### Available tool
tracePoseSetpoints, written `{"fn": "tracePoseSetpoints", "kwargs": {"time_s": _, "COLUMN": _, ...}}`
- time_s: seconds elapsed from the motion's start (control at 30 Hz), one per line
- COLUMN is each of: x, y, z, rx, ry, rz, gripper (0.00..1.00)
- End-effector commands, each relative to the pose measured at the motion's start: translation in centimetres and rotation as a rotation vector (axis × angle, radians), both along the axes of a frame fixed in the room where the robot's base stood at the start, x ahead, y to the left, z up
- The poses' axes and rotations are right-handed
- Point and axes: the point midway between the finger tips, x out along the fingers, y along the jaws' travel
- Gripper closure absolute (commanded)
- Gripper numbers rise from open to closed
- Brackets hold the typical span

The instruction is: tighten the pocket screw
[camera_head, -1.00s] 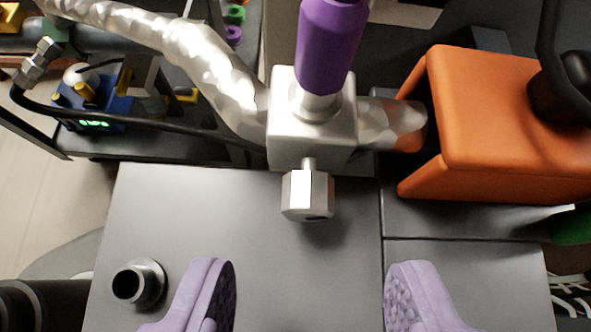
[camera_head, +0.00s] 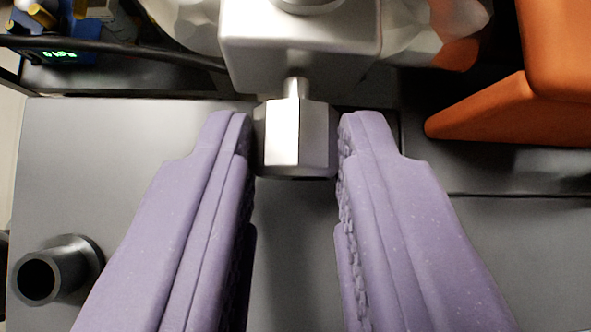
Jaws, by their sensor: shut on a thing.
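The pocket screw (camera_head: 297,140) is a silver hexagonal head on a short stem. It sticks out from the front of a silver metal block (camera_head: 300,50), near the top middle of the view. My gripper (camera_head: 296,140) has two purple, textured fingers, one on each side of the screw head. The fingers are shut on the head near their tips. The screw's stem still runs into the block.
An orange housing (camera_head: 555,60) stands close on the right. A crumpled silver pipe runs from both sides of the block. A dark short tube (camera_head: 55,270) stands on the grey plate (camera_head: 110,150) at lower left. A black cable (camera_head: 120,48) crosses the upper left.

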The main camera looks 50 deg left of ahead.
Motion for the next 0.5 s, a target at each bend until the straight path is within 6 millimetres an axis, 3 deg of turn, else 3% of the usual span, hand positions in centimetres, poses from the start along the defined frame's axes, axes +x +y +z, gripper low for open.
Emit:
{"fn": "tracePoseSetpoints", "kwargs": {"time_s": 0.27, "x": 0.15, "y": 0.06, "z": 0.19, "rx": 0.003, "ry": 0.066, "rz": 0.000, "gripper": 1.00}}
{"fn": "tracePoseSetpoints", "kwargs": {"time_s": 0.5, "x": 0.49, "y": 0.06, "z": 0.28, "rx": 0.008, "ry": 0.232, "rz": 0.000, "gripper": 1.00}}
